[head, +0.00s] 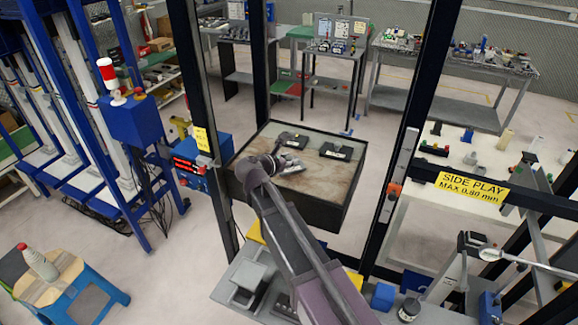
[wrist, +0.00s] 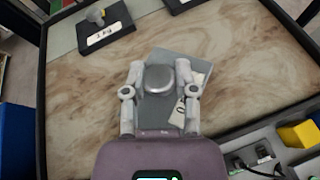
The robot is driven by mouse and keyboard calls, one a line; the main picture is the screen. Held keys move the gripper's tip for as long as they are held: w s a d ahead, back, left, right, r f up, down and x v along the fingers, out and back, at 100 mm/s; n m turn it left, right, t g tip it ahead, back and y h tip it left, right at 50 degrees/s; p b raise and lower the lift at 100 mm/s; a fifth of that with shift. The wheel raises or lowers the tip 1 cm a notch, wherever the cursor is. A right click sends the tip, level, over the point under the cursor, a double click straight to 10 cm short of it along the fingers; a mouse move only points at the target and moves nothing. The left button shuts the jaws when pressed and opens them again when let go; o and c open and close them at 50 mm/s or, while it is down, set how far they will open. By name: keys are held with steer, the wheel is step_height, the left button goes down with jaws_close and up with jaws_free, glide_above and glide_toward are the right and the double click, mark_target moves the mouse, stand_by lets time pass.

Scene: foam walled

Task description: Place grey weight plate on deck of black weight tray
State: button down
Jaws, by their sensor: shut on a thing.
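My gripper (wrist: 159,75) is shut on a rounded silver-grey piece, the grey weight plate (wrist: 158,80), with one finger on each side. Below it is a flat grey tray (wrist: 178,58) with a white label, partly hidden by the fingers; I cannot tell whether the plate touches it. A black tray (wrist: 118,27) with a white label lies at upper left in the wrist view, bearing a small grey and yellowish piece (wrist: 96,15). A second black tray (wrist: 184,5) is cut off at the top edge. In the head view black trays show at left (head: 292,139) and right (head: 336,151), beyond my gripper (head: 272,164).
The trays lie on a brown wood-look surface (head: 322,187) inside a dark raised frame (head: 310,211). Dark posts (head: 398,190) stand beside it. The surface is bare between the trays and at right in the wrist view. A yellow block (wrist: 299,133) sits outside the frame.

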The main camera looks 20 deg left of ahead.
steer(key=shift+w+a, duration=0.25)
steer(key=shift+w, duration=0.05)
steer(key=shift+w+a+f+b, duration=0.15)
steer(key=shift+w+f+b, duration=0.1)
steer(key=shift+f+b, duration=1.6)
steer(key=shift+f, duration=0.1)
steer(key=shift+c, duration=2)
jaws_free()
steer(key=shift+r, duration=0.2)
